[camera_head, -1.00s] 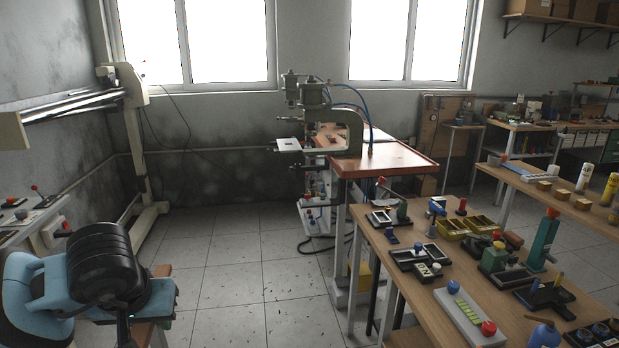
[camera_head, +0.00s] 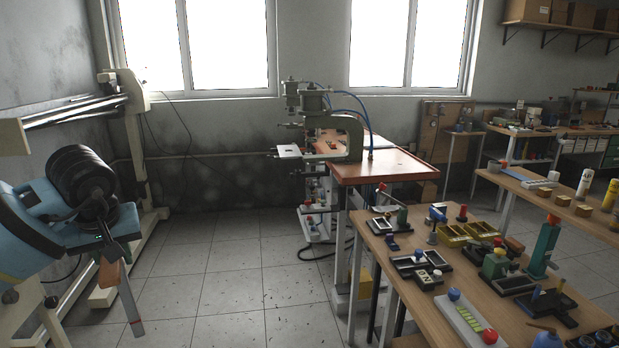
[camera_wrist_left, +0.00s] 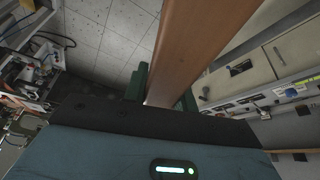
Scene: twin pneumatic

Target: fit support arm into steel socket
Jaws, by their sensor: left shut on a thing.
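My left gripper (camera_head: 108,248) is at the lower left of the head view, at the end of my blue arm. It is shut on a long brown bar, the support arm (camera_head: 127,293), which hangs down and slightly right with a pale lower end. In the left wrist view the support arm (camera_wrist_left: 200,40) runs up from between the dark green fingers (camera_wrist_left: 165,95), and its far end leaves the picture. I cannot clearly make out a steel socket. A pale plate with a dark square opening (camera_head: 289,152) juts from the press, well away from the bar. My right gripper is not in view.
The press (camera_head: 340,135) stands at an orange-topped table (camera_head: 385,168) by the back wall. A wooden bench (camera_head: 400,290) with several fixtures fills the right. A white frame (camera_head: 138,150) stands at the left wall. The tiled floor (camera_head: 235,275) between is clear.

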